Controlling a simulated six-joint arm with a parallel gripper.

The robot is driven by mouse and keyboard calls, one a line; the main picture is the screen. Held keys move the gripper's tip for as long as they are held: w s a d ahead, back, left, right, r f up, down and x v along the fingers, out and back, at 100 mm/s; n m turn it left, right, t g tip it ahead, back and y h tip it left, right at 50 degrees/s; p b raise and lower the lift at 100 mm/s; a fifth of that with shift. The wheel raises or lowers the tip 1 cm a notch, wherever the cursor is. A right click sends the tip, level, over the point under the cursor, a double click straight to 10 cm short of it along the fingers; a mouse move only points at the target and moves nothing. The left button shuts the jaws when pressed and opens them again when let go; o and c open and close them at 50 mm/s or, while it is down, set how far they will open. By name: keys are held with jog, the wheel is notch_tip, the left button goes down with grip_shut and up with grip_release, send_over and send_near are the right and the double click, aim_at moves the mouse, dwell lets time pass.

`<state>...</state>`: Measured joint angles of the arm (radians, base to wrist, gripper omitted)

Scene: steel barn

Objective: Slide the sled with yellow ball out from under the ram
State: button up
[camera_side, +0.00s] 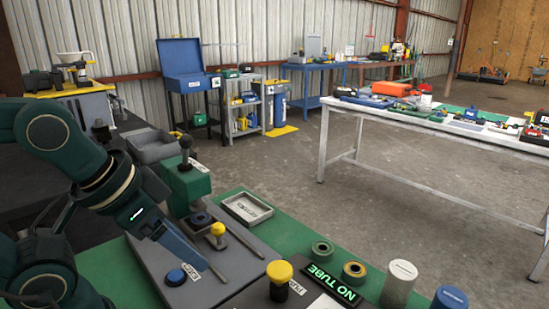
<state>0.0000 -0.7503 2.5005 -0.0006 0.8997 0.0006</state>
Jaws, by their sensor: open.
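The sled's yellow ball (217,229) stands on a small pale post on the grey base plate, just in front of the green press (187,185) that carries the ram. A dark round piece (201,219) sits beside the ball, at the foot of the press. How far the sled reaches under the ram is hard to see. My gripper (198,262) points down to the right, its blue finger left of the yellow ball and apart from it in the picture. The gripper is open and holds nothing I can see. One finger hides the other.
A blue button (176,277) lies near my fingertips. Thin rails (238,236) flank the sled. A larger yellow knob (280,271) and a lit "NO TUBE" sign (333,285) stand in front. A shallow grey tray (246,208) lies behind. Rings (322,251) and cylinders (399,280) stand at right.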

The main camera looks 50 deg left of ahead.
dwell(0.3)
jog(key=m+g+y, duration=0.2)
jog(key=g, duration=0.3)
send_over(218, 225)
jog(key=f, duration=0.4)
jog(key=shift+d, duration=0.4)
jog(key=shift+a+f, duration=0.25)
jog(key=shift+f, duration=1)
jog(key=shift+a+f, duration=0.2)
jog(key=shift+f, duration=1)
jog(key=shift+c, duration=0.3)
grip_shut()
